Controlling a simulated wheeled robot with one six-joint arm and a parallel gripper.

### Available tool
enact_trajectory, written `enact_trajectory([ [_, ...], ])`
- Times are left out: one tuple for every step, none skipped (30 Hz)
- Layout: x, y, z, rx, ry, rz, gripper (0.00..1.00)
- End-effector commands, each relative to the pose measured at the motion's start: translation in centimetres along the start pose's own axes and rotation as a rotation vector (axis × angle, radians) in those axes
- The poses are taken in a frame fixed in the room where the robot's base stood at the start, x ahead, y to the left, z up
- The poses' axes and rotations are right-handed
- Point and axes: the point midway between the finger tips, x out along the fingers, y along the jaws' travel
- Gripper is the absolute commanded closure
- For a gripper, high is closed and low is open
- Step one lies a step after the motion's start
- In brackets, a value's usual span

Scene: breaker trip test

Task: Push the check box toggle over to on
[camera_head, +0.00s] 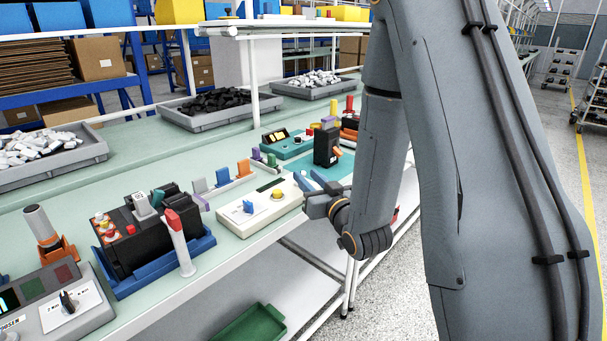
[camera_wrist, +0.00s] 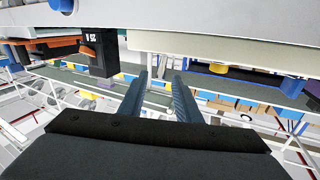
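The check box (camera_head: 238,222) is a low cream box near the bench's front edge in the head view. A small blue toggle (camera_head: 248,207) stands on its left part, with a round yellow piece (camera_head: 278,195) to its right. Which way the toggle is thrown is too small to tell. My gripper (camera_head: 307,177) is right of the box, apart from the toggle. In the wrist view my gripper (camera_wrist: 161,77) has a clear gap between its two fingers and nothing in it.
A black breaker with an orange lever (camera_head: 328,147) stands behind my gripper; it also shows in the wrist view (camera_wrist: 97,52). A black unit in a blue holder (camera_head: 150,240) and a red-tipped white post (camera_head: 178,243) stand left of the check box. Grey trays line the back.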

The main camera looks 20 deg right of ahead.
Motion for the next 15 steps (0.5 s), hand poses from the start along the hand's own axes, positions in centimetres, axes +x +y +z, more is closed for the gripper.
enact_trajectory([
  [0.8, -0.1, -0.1, 0.0, 0.001, -0.002, 0.69],
  [1.2, -0.1, -0.1, 0.0, 0.0, -0.002, 0.69],
  [1.7, -0.1, -0.1, 0.0, 0.0, -0.001, 0.69],
  [2.1, -0.1, -0.1, 0.0, 0.0, -0.001, 0.69],
  [2.4, -0.1, -0.1, 0.0, 0.0, -0.001, 0.69],
  [2.8, -0.1, -0.1, 0.0, 0.001, -0.001, 0.69],
  [3.0, -0.1, -0.1, 0.0, 0.0, -0.001, 0.69],
  [3.1, -0.1, -0.1, 0.001, -0.001, -0.001, 0.69],
  [3.3, -0.1, 0.0, 0.001, -0.001, 0.0, 0.69],
  [3.4, -0.1, 0.0, 0.001, -0.002, 0.0, 0.69],
  [3.5, -0.1, 0.0, 0.001, -0.002, 0.0, 0.69],
  [3.6, -0.1, 0.0, 0.001, -0.001, 0.0, 0.69],
  [3.6, 0.0, 0.0, 0.001, -0.001, 0.0, 0.69],
  [3.6, 0.0, 0.0, 0.001, -0.001, 0.0, 0.69],
  [3.6, 0.0, 0.0, 0.001, -0.001, 0.0, 0.69],
])
